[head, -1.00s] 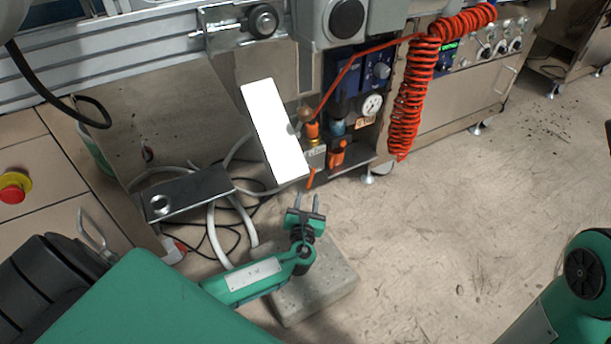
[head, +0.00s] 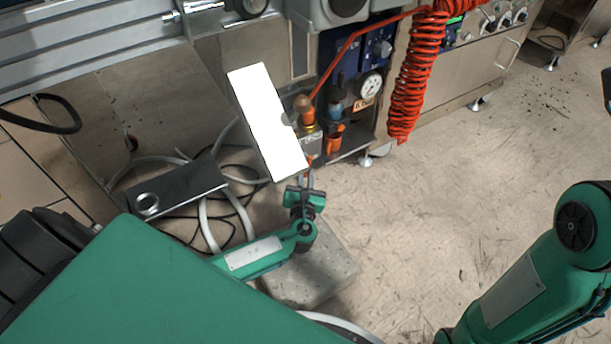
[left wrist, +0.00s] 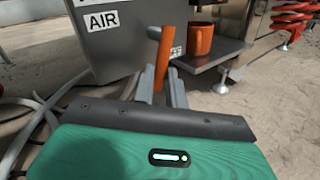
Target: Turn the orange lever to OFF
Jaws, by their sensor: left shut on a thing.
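The orange lever (left wrist: 163,55) hangs below the air valve, its length running down and slightly left in the left wrist view. In the head view only a thin orange piece of the lever (head: 308,165) shows beside the white panel. My left gripper (left wrist: 161,88) is shut on the lever's lower end, one finger on each side. In the head view the left gripper (head: 306,180) is just under the valve. A grey box marked AIR (left wrist: 105,40) is left of the lever. I cannot read an ON or OFF mark. My right gripper is out of view.
A blank white panel (head: 268,122) stands close left of the valve. An orange cup-like part (left wrist: 200,40) is right of the lever above a metal shelf (left wrist: 212,58). A coiled red hose (head: 408,90) hangs to the right. The floor at right is open.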

